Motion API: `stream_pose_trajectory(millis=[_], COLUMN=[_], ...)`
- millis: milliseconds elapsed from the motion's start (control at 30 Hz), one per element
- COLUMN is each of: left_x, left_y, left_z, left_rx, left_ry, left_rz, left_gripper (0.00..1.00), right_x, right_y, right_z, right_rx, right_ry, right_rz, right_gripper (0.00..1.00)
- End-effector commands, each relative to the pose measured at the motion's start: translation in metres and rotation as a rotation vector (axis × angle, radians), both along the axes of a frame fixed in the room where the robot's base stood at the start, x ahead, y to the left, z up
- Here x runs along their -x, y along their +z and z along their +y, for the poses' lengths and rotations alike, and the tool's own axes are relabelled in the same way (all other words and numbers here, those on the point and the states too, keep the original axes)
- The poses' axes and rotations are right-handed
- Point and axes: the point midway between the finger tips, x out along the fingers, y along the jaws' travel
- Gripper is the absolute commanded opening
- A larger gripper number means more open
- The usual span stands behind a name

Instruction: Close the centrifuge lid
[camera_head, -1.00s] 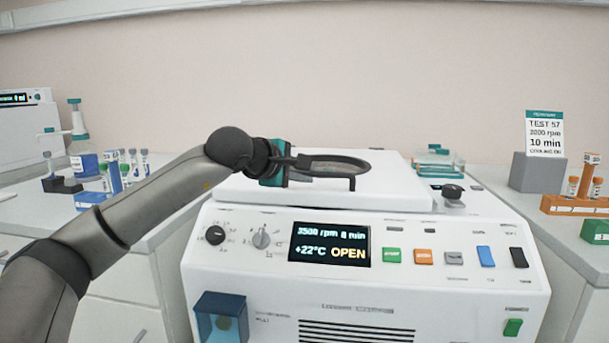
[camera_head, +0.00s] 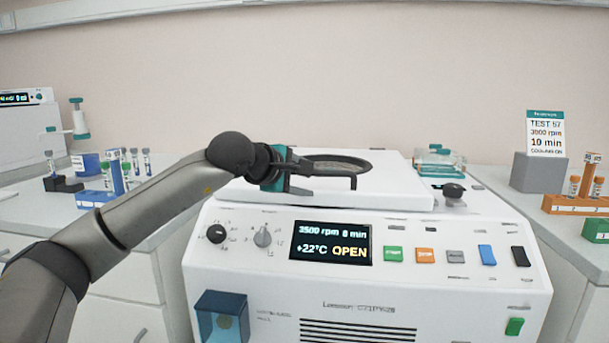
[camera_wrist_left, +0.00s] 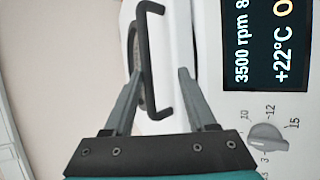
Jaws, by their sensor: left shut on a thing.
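The white centrifuge (camera_head: 455,225) stands in front of me, its display (camera_head: 330,243) reading "3500 rpm 8 min", "+22°C" and "OPEN". Its white lid (camera_head: 400,192) lies nearly flat over the top; whether it is fully seated cannot be told. A dark round window (camera_head: 340,160) is in the lid. My left gripper (camera_head: 312,177) is above the lid's front left part. In the left wrist view its two fingers (camera_wrist_left: 158,88) are around the dark bar handle (camera_wrist_left: 160,75), with a visible space between them. My right gripper is not in view.
A dark knob (camera_head: 453,191) stands right of the lid. Coloured buttons (camera_head: 425,256) line the front panel. A blue tube rack (camera_head: 95,198) is on the left bench, an orange rack (camera_head: 575,207) on the right bench. A teal and clear object (camera_head: 438,160) sits behind.

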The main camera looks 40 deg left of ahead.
Motion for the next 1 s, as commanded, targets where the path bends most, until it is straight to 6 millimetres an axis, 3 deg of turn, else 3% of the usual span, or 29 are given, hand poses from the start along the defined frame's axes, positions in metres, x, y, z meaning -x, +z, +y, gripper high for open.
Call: stream_pose_trajectory(millis=[433, 667, 1000], left_x=[0.005, 0.028, 0.059], left_y=[-0.002, 0.009, 0.025], left_z=[0.001, 0.0, -0.002], left_rx=[-0.002, -0.007, -0.007], left_ry=[0.004, 0.004, 0.005], left_rz=[0.01, 0.007, 0.0], left_gripper=[0.47, 0.47, 0.47], right_x=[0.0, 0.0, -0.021], right_y=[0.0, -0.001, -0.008], right_z=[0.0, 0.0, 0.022], right_rx=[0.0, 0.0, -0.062], right_ry=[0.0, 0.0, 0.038], right_rz=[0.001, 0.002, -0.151], right_gripper=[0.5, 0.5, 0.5])
